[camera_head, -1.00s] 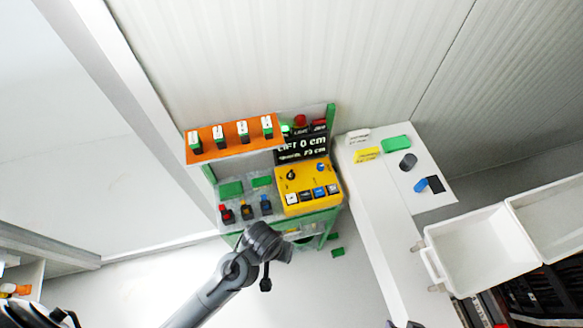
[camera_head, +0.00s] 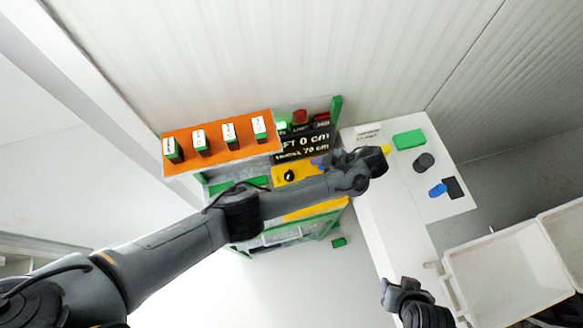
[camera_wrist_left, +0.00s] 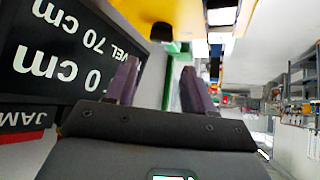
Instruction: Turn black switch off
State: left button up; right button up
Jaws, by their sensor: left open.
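The black switch (camera_head: 289,176) is a dark round knob on top of the yellow control box (camera_head: 311,170). My left arm reaches across the front of the box and hides its lower part and buttons. My left gripper (camera_head: 320,161) is at the right end of the box, to the right of the black switch and apart from it. In the left wrist view its two purple-grey fingers (camera_wrist_left: 160,80) are spread with nothing between them.
A black display (camera_head: 302,146) stands behind the box, close to the left fingers in the wrist view. An orange shelf (camera_head: 220,142) with several green-and-white blocks is to the left. A white table (camera_head: 400,200) and a white bin (camera_head: 505,275) are to the right.

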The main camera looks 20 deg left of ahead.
aim_at(289, 174)
pick_arm(q)
jog(key=b+x, duration=0.3)
jog(key=x, duration=0.5)
jog(key=shift+s+a+f, duration=0.1)
jog(key=shift+a+f, duration=0.15)
jog(key=shift+x, duration=0.9)
